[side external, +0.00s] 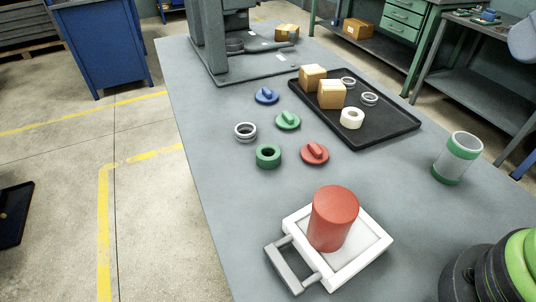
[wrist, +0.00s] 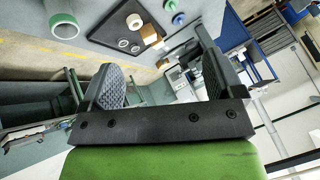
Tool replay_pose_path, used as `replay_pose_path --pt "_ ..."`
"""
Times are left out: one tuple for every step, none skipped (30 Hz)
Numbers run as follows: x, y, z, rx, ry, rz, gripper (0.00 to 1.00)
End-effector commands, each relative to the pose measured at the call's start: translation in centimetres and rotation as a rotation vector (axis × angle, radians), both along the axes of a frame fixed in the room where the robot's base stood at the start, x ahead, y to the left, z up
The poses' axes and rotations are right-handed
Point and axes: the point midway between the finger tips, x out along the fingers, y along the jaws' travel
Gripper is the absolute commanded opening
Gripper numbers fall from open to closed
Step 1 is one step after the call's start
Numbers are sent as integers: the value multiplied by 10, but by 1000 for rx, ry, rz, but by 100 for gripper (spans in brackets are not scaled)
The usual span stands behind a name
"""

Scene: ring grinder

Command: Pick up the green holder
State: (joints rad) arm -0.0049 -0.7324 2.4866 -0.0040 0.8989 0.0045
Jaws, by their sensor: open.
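A flat green disc with a raised knob (side external: 287,121) lies on the grey table, left of the black tray, between a similar blue disc (side external: 267,96) and a red one (side external: 315,153). It looks to be at the top edge of the wrist view (wrist: 170,5), small. A green ring (side external: 268,156) lies nearer the camera, and a white cylinder with green ends (side external: 458,158) stands at the right. I cannot tell for sure which is the holder. My gripper (wrist: 158,72) is open and empty in the wrist view, well away from these. Its fingers are not visible in the side view.
The black tray (side external: 392,130) holds two cardboard boxes, rings and a white roll (side external: 352,118). A white frame fixture (side external: 345,275) with a red cylinder (side external: 334,218) stands in front. A grey press (side external: 225,45) stands at the back. The table's left side is clear.

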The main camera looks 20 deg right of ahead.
Motion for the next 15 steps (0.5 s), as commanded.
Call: replay_pose_path --pt "5 1 2 -3 11 6 87" --pt "10 1 3 -7 18 10 87" --pt "18 2 5 -12 31 16 87" --pt "26 3 7 -19 42 23 87" --pt "34 4 8 -25 54 30 87" --pt "48 7 9 -35 71 39 87" --pt "58 9 10 -44 83 47 87" --pt "69 12 9 -52 96 56 87" --pt "84 16 8 -65 112 66 87" --pt "95 19 6 -74 125 75 87" --pt "106 23 3 -83 138 83 87" --pt "121 29 -2 -96 152 95 87" --pt "132 33 -7 -107 163 104 87" --pt "143 38 -12 -116 173 113 87" --pt "156 45 -20 -130 189 125 87"
